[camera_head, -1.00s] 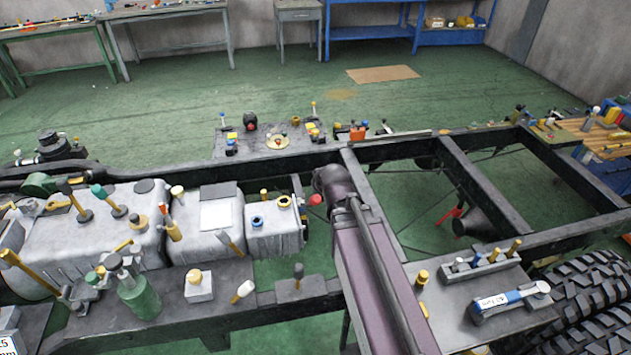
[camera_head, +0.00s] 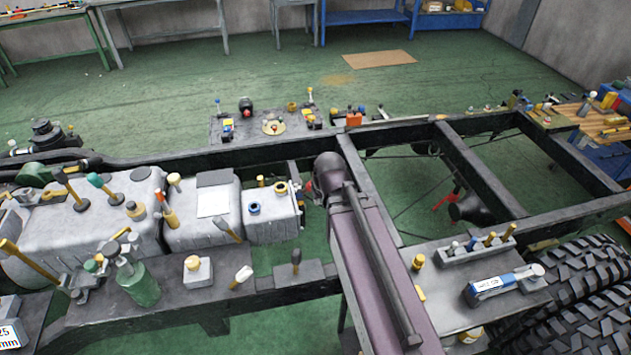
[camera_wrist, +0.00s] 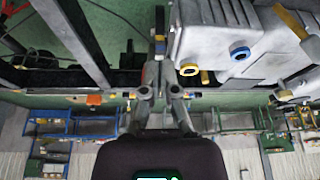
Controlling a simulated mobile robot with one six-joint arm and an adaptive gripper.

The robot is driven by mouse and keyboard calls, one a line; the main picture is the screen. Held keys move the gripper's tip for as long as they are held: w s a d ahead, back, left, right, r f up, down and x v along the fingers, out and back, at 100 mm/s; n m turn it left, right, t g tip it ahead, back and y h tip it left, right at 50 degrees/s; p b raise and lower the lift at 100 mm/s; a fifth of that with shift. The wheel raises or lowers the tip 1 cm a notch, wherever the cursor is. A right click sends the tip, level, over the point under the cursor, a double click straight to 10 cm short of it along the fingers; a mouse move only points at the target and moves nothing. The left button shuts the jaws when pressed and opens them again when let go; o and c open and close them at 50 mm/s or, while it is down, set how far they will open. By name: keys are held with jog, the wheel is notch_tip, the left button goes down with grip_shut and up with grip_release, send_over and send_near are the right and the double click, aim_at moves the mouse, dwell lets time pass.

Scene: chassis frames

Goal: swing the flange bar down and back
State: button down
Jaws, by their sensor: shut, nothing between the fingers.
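My gripper (camera_wrist: 158,66) is shut and empty in the wrist view, its fingertips together beside the end of the grey gearbox (camera_wrist: 215,35). A narrow upright bar (camera_wrist: 159,22) with a yellowish band lies in line with and just beyond the fingertips; it looks like the flange bar, but I cannot tell whether they touch. In the head view the gearbox (camera_head: 272,214) lies left of my arm, with a narrow dark and yellow piece (camera_head: 297,190) at its right end. My arm hides the fingertips and most of the flange area there.
The black chassis frame (camera_head: 480,181) has open bays to the right. A grey side plate with a blue and white tool (camera_head: 500,284) and a large tyre (camera_head: 585,300) are at lower right. Hammers and knobs stand on the grey housing (camera_head: 90,215) at left.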

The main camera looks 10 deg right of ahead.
jog(key=s+f+m+g, duration=0.1)
jog(key=s+g, duration=0.3)
jog(key=s, duration=0.3)
jog(key=shift+d, duration=0.1)
jog(key=c, duration=0.6)
grip_release()
